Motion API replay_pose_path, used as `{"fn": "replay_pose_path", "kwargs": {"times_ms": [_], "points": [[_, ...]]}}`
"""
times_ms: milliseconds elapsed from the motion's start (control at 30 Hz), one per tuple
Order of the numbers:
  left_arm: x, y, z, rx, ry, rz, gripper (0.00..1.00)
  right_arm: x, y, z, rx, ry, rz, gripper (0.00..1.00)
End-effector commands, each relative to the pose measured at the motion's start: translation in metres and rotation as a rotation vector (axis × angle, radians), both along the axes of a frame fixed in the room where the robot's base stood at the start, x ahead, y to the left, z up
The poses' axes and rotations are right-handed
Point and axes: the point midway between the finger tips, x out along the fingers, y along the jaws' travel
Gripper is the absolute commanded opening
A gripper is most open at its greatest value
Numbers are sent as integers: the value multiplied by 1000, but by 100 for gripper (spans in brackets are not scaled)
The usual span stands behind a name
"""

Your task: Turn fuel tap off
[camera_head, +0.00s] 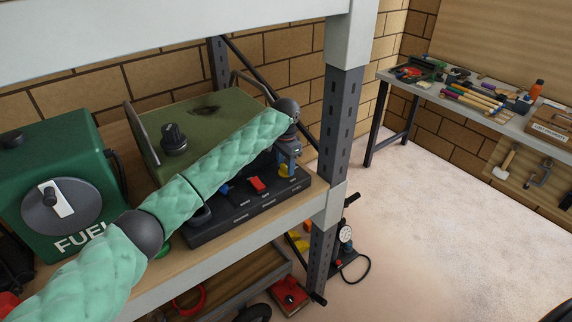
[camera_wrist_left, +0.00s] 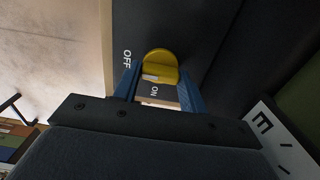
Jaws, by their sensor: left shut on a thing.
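The yellow tap knob (camera_wrist_left: 160,62) is between the fingers of my left gripper (camera_wrist_left: 160,88) in the left wrist view, and the gripper is shut on it. A white mark shows on the knob's lower left part. The word OFF is printed left of the knob and ON below it. In the head view, my left gripper (camera_head: 287,155) reaches down over the right end of the black control panel (camera_head: 235,222), and part of the yellow knob (camera_head: 285,171) shows beneath it. My left forearm hides part of the panel and the green-topped generator (camera_head: 215,110). My right gripper is not in view.
A red switch (camera_head: 257,185) is on the panel, left of the knob. A green fuel can (camera_head: 85,165) with a grey dial stands left on the same shelf. A grey shelf post (camera_head: 340,130) is close right of my gripper. A tool bench (camera_head: 430,95) stands beyond open floor.

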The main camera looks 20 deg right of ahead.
Motion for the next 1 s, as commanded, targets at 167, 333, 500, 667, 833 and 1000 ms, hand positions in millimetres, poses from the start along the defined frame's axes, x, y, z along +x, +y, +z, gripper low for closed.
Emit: {"fn": "replay_pose_path", "kwargs": {"times_ms": [167, 333, 500, 667, 833, 1000], "points": [[1, 1, 3, 0, -3, -1, 19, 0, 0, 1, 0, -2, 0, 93], [2, 1, 3, 0, -3, 0, 19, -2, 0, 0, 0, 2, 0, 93], [1, 1, 2, 1, -2, 0, 64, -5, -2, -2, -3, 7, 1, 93], [1, 1, 1, 0, -1, 0, 64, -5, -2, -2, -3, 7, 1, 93], [1, 0, 5, -1, -1, 0, 64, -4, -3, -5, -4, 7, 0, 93], [1, 1, 25, -1, -3, 0, 64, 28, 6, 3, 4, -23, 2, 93]]}}
